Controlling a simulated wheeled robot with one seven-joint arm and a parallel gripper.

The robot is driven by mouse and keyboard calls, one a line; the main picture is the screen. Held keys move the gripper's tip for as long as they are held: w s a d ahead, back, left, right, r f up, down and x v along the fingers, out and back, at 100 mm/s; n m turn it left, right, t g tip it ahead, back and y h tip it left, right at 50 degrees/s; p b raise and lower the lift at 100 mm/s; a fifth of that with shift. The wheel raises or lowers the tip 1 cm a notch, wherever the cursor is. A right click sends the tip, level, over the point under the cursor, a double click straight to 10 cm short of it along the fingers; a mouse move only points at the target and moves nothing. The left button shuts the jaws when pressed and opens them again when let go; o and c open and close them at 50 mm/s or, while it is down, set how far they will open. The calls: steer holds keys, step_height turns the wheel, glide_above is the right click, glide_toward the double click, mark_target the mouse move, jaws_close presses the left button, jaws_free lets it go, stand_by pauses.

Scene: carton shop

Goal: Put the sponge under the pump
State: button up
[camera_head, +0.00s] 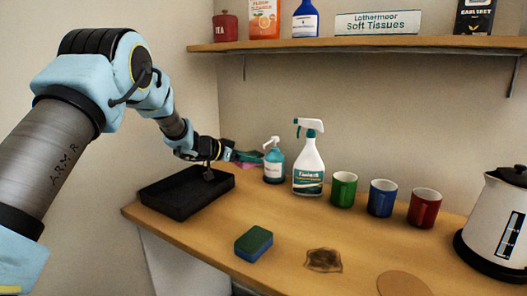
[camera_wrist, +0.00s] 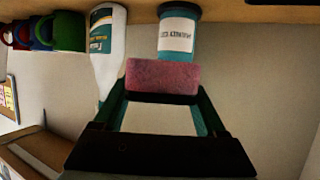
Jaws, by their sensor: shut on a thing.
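My gripper (camera_head: 236,157) is shut on a pink-red sponge (camera_wrist: 163,77), held between both fingers above the table. The sponge shows only as a small pink patch in the head view (camera_head: 243,164). The teal pump bottle (camera_head: 274,167) with a white pump head stands just right of my gripper, on the table. In the wrist view, which is upside down, the pump bottle (camera_wrist: 179,40) is right behind the sponge, and its head is hidden. I cannot tell whether the sponge touches the bottle. A second sponge, green and blue (camera_head: 254,243), lies at the table's front.
A white spray bottle (camera_head: 308,165) stands right of the pump. Green (camera_head: 343,190), blue (camera_head: 382,198) and red (camera_head: 424,208) mugs and a kettle (camera_head: 497,220) follow. A black tray (camera_head: 172,205) lies below my arm. A brown stain (camera_head: 323,260) marks the front. A shelf (camera_head: 400,42) runs above.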

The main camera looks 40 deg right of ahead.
mark_target(257, 153)
steer(key=d, duration=0.1)
steer(key=d+p, duration=0.1)
steer(key=d, duration=0.1)
steer(key=d+p, duration=0.1)
steer(key=d, duration=0.1)
steer(key=shift+s+d+r, duration=0.1)
steer(key=shift+s, duration=0.3)
steer(key=shift+d+f+p, duration=0.2)
steer(key=shift+d+p, duration=0.1)
steer(key=shift+p, duration=0.05)
steer(key=shift+f, duration=0.55)
steer(key=o, duration=1.2)
steer(key=shift+o, duration=0.2)
steer(key=shift+r, duration=0.15)
